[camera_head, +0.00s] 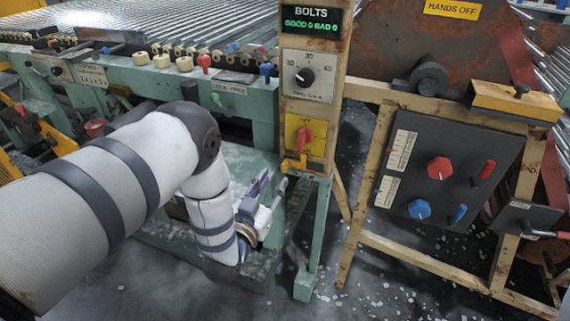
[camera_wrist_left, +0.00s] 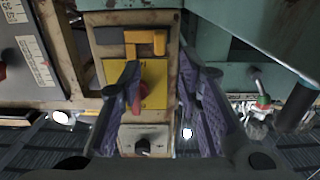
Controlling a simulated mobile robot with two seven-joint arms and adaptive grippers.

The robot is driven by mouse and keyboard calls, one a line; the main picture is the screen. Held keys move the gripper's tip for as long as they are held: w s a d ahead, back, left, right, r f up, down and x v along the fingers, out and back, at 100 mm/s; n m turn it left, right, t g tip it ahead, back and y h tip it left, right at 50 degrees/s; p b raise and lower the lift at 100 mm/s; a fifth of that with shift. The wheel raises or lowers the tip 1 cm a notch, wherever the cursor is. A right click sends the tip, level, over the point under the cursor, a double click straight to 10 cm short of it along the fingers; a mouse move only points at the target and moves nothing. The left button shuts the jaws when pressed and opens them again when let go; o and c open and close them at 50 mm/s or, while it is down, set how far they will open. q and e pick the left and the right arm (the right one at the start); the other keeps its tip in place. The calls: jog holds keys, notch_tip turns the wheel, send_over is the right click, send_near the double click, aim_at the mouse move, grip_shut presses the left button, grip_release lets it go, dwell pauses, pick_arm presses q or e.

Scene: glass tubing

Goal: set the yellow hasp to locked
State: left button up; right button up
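The yellow hasp (camera_head: 294,164) is a small orange-yellow bent piece at the lower edge of the yellow switch panel on the tan post. In the left wrist view the hasp (camera_wrist_left: 146,40) shows upside down, above the red switch handle, beside a dark grey block. My left gripper (camera_head: 271,186) is below and left of the hasp in the head view, pointing up towards the post. Its purple-grey fingers (camera_wrist_left: 160,82) are spread apart with nothing held between them. They appear apart from the hasp. My right gripper is not in view.
The red switch (camera_head: 304,138) sits just above the hasp on its yellow plate (camera_head: 315,124). A dial (camera_head: 304,76) is higher on the post. A green machine frame (camera_head: 312,245) stands below. A grey control panel (camera_head: 455,165) is to the right.

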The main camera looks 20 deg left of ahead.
aim_at(283, 167)
pick_arm(q)
jog(key=w, duration=0.5)
jog(key=shift+w+d+f+b, duration=0.1)
jog(key=shift+w+f+b, duration=0.2)
jog(key=shift+w+f, duration=0.05)
jog(key=shift+w+r, duration=0.2)
jog(key=shift+w, duration=0.45)
grip_shut()
